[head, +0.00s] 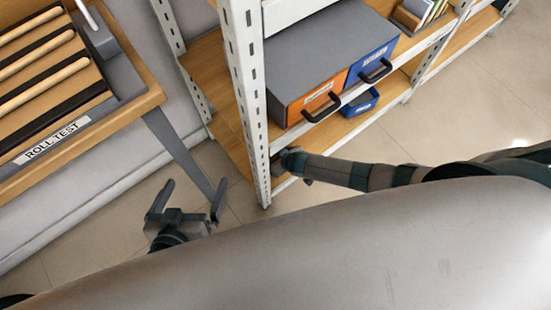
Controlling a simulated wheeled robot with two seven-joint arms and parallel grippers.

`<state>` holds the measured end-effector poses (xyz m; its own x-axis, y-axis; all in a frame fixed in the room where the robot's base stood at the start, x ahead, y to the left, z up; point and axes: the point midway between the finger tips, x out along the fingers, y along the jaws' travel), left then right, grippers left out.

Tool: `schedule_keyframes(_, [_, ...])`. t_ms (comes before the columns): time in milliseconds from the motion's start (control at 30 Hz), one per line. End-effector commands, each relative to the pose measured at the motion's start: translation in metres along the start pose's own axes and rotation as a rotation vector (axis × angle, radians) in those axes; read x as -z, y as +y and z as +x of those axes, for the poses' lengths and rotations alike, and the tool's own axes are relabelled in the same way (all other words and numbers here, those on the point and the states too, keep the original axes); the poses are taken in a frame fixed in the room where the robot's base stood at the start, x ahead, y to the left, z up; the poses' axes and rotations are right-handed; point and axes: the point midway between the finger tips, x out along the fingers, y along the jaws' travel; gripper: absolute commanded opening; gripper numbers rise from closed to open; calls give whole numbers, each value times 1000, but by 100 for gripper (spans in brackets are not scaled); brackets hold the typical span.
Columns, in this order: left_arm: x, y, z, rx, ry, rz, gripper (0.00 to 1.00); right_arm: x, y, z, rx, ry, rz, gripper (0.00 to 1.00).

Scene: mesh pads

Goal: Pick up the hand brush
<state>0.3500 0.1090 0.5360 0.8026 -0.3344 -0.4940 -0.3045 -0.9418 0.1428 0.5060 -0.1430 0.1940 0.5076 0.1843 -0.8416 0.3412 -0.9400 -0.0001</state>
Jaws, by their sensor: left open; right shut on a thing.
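I cannot make out a hand brush anywhere in the head view. My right gripper (286,160) reaches in from the right to the lower shelf, just beside the near white upright. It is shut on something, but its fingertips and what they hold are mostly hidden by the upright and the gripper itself. My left gripper (194,186) is open and empty above the floor, left of the shelf, with its two dark fingers spread wide.
The white metal rack (244,90) has wooden shelves holding a grey box with an orange drawer (309,104) and a blue drawer (373,65). A small blue bin (360,103) sits below. A "ROLL TEST" wooden bench (90,137) stands left. Floor (470,110) is clear at right.

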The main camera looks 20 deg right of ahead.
Motion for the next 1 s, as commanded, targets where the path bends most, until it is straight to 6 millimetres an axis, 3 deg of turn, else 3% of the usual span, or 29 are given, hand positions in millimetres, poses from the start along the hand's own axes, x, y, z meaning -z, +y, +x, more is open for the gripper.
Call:
schedule_keyframes(433, [-51, -14, -21, 29, -295, -39, 100, 22, 0, -35, 1, 1, 0, 57])
schedule_keyframes(700, [-60, -27, -28, 62, -384, -25, 100, 27, 61, -73, -3, 0, 0, 57])
schedule_keyframes(1000, [-67, -35, -33, 83, -437, -18, 100, 30, 102, -100, -1, 0, 0, 57])
